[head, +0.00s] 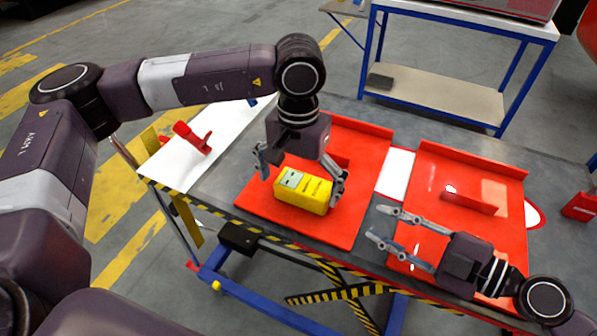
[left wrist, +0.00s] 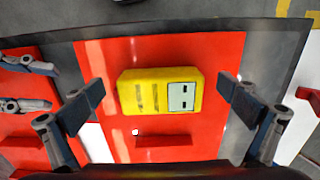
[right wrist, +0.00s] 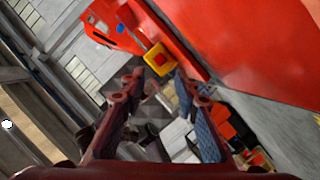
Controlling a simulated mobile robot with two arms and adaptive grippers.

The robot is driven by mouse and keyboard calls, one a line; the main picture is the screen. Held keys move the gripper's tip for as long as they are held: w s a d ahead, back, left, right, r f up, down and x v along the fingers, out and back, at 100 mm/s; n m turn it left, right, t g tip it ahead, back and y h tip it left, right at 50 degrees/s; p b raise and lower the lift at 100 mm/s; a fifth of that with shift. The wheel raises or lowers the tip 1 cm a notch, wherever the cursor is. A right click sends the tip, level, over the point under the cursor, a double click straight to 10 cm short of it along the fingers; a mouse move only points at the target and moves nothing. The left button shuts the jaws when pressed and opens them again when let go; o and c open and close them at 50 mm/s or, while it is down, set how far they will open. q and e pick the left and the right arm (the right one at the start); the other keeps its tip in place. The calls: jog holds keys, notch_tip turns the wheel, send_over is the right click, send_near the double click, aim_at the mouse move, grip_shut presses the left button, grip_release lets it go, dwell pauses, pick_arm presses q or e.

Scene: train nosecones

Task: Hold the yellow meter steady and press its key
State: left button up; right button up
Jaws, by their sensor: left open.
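The yellow meter (head: 315,194) lies on a red tray (head: 258,202) on the workbench, with a pale display at its left end in the head view. In the left wrist view the meter (left wrist: 145,91) shows its pale display at the right end, plus dark markings; I cannot make out the key. My left gripper (head: 300,177) is above the meter, open, with one finger beyond each end. Gaps show between fingers and meter in the left wrist view (left wrist: 161,90). My right gripper (head: 375,223) is open and empty, right of the meter by the second red tray (head: 426,180).
A low red wall (left wrist: 164,141) stands on the tray beside the meter. A red clamp-like part (head: 192,137) is on a white surface at left. A blue-framed table (head: 440,97) stands behind. The right wrist view shows a yellow box with a red centre (right wrist: 158,58).

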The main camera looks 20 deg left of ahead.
pick_arm(q)
jog(key=shift+f, duration=1.2)
jog(key=c, duration=1.4)
pick_arm(e)
jog(key=shift+f, duration=0.15)
grip_shut()
pick_arm(q)
jog(key=shift+s+f, duration=0.15)
